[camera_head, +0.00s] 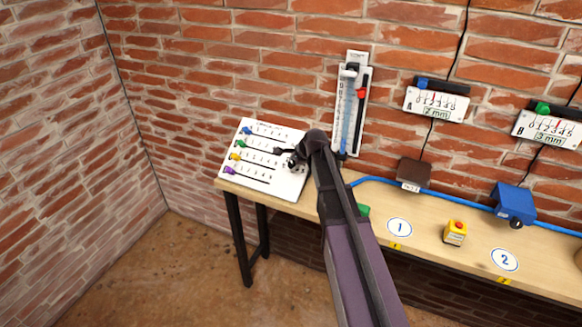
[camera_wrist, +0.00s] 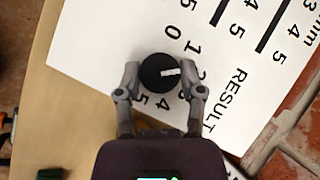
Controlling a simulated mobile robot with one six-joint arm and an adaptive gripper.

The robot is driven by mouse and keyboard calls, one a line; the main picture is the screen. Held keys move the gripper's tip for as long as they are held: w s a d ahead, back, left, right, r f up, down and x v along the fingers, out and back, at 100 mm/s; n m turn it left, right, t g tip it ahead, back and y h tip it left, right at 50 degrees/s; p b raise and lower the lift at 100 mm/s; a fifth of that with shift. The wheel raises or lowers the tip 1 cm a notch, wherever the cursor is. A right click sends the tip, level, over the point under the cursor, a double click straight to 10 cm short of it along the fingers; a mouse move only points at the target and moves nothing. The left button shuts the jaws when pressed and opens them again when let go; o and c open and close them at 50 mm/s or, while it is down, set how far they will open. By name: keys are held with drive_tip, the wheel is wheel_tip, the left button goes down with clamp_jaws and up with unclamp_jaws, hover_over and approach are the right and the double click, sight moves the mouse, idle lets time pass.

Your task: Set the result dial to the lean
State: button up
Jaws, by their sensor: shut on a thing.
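The result dial (camera_wrist: 157,66) is a round black knob with a white mark on the white answer board (camera_wrist: 100,45). My gripper (camera_wrist: 162,76) is shut on the knob, one finger on each side. The white mark points to the right in the wrist view, toward numbers partly covered by the right finger. The digits 0 and 1 show above the knob, 4 and 5 below, and the word RESULT to the right. In the head view my gripper (camera_head: 292,160) is at the right side of the board (camera_head: 262,187), hiding most of the dial.
The board has blue, green, yellow and purple sliders (camera_head: 230,170). A tall wall gauge (camera_head: 361,120) has a red pointer. Display A (camera_head: 436,104) reads 2 mm and display B (camera_head: 547,130) 3 mm. A yellow box with a red button (camera_head: 455,232) and a blue device (camera_head: 515,201) stand on the bench.

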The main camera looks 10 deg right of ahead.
drive_tip(key=shift+m+t+b, duration=0.8)
drive_tip(key=shift+m+t, duration=0.2)
drive_tip(key=shift+m, duration=0.8)
drive_tip(key=shift+w, duration=0.1)
drive_tip(key=o, duration=1.1)
drive_tip(key=shift+f, duration=0.1)
